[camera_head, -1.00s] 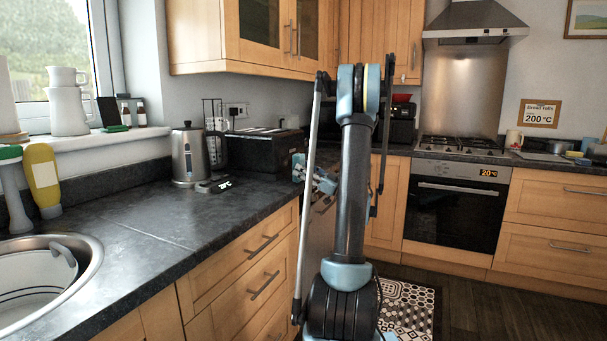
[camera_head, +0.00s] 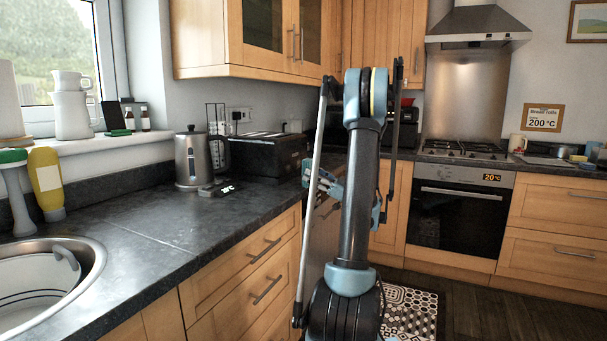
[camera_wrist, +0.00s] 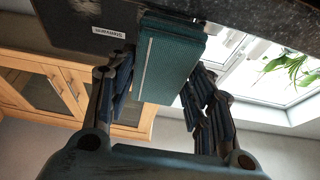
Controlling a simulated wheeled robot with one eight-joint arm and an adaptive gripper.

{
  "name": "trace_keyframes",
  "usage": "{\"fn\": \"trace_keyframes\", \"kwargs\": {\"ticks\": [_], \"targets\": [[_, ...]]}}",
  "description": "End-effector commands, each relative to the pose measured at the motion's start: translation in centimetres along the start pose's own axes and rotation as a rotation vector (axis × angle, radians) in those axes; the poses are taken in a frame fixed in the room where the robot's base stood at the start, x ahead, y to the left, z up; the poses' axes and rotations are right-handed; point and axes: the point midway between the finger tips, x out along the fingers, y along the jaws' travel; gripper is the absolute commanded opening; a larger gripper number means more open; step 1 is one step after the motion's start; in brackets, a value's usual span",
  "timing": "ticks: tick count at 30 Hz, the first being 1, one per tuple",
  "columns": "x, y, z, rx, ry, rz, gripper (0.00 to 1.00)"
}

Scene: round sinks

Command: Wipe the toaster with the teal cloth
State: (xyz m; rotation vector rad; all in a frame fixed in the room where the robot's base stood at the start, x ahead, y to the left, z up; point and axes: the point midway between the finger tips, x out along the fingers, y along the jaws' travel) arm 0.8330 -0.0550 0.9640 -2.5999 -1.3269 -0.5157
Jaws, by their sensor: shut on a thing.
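The black toaster (camera_head: 265,157) stands on the dark worktop beside the kettle. The teal cloth (camera_wrist: 172,68) shows in the wrist view as a folded, block-like pad between the fingers of my gripper (camera_wrist: 163,88). My gripper is shut on it. In the head view my gripper (camera_head: 326,186) is right of the toaster, near the worktop edge, partly behind my arm. The cloth cannot be made out there.
The sink (camera_head: 90,255) and a yellow bottle (camera_head: 46,183) are at the left. The worktop (camera_head: 150,225) between is clear. Wall cupboards (camera_head: 250,40) hang above the toaster.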

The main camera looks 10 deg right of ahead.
Motion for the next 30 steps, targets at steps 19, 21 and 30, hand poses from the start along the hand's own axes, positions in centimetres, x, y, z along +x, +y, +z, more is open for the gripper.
{"fn": "trace_keyframes", "kwargs": {"ticks": [19,21,30], "targets": [[4.5,-0.1,1.9,0.0,0.0,0.0,0.29],[5.0,-0.1,2.1,0.0,0.0,0.001,0.29],[6.3,-0.1,2.6,0.0,0.0,0.003,0.29]]}}
